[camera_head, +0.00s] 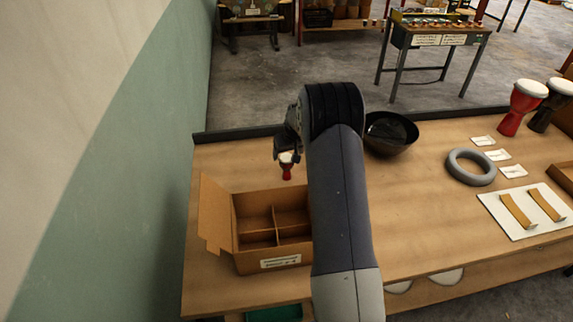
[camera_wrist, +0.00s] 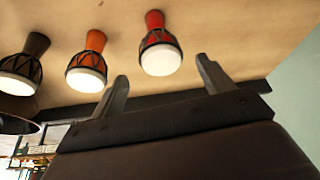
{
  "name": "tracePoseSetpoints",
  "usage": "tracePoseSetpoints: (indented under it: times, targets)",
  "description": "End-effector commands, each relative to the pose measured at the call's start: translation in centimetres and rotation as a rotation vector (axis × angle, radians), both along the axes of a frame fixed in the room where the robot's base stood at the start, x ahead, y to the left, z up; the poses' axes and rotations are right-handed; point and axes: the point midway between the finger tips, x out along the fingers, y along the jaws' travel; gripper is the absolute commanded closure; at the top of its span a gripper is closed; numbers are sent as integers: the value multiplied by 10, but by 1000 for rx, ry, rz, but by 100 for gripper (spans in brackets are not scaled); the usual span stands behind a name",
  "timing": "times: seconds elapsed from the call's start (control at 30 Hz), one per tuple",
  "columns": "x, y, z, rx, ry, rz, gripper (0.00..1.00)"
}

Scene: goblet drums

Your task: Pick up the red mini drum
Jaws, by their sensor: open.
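The red mini drum (camera_head: 287,172) stands upright on the workbench, with a white head, behind the divided cardboard box. In the wrist view the red mini drum (camera_wrist: 159,36) appears upside down, its white head towards my gripper. My gripper (camera_wrist: 161,72) is open and empty, with one finger to each side of the drum in that picture. In the head view my gripper (camera_head: 286,154) is at the drum's upper part and partly overlaps it. I cannot tell whether a finger touches it.
An orange mini drum (camera_wrist: 88,60) and a black mini drum (camera_wrist: 27,62) stand beside the red one; my arm seems to hide them in the head view. A divided cardboard box (camera_head: 272,249) is in front. A black bowl (camera_head: 389,134) stands right of my arm.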

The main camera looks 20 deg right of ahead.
Motion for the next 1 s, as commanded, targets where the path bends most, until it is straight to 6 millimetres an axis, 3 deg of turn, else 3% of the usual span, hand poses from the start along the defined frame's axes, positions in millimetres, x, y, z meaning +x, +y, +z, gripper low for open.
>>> tracePoseSetpoints:
  times: [0.4, 0.73, 1.0]
  targets:
    - [12, 3, -43, 0, 1, 0, 25]
    - [13, 3, -48, 0, 0, 0, 25]
    - [13, 3, -48, 0, 0, -1, 47]
